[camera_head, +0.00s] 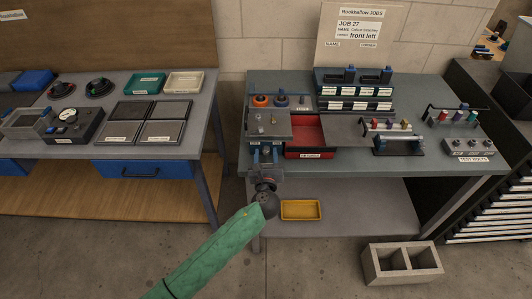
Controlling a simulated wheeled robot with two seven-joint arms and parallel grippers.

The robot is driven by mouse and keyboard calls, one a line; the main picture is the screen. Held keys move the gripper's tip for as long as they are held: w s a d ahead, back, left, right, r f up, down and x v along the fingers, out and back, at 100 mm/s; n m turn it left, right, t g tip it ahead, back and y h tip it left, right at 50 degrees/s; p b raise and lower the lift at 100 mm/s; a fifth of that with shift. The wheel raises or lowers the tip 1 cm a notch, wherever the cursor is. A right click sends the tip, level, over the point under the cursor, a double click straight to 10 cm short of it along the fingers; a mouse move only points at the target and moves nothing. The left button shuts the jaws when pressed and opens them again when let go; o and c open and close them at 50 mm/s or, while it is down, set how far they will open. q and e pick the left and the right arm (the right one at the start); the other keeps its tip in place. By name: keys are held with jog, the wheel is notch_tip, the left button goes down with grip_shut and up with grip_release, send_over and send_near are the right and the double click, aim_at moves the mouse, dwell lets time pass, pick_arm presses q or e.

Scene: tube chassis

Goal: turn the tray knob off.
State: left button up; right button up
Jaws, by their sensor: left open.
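My left gripper (265,154) reaches up from the bottom of the head view, its arm in a green sleeve. Its two bluish fingertips are apart, at the front left edge of the right-hand bench. They are just in front of and below a grey tray-like unit (284,124) with a few small upright parts on it. I cannot tell which of these small parts is the tray knob or how it is turned. No object shows between the fingers. The gripper hides part of the bench front. My right gripper is not in view.
A red bin (307,135) sits right of the unit. Racks, a clamp fixture (398,144) and a test box with knobs (470,147) stand farther right. A yellow tray (300,210) lies on the shelf below. A cinder block (402,262) is on the floor.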

pick_arm(q)
jog(key=shift+w, duration=0.15)
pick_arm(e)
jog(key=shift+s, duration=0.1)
pick_arm(q)
jog(key=shift+c, duration=0.5)
jog(key=c, duration=0.9)
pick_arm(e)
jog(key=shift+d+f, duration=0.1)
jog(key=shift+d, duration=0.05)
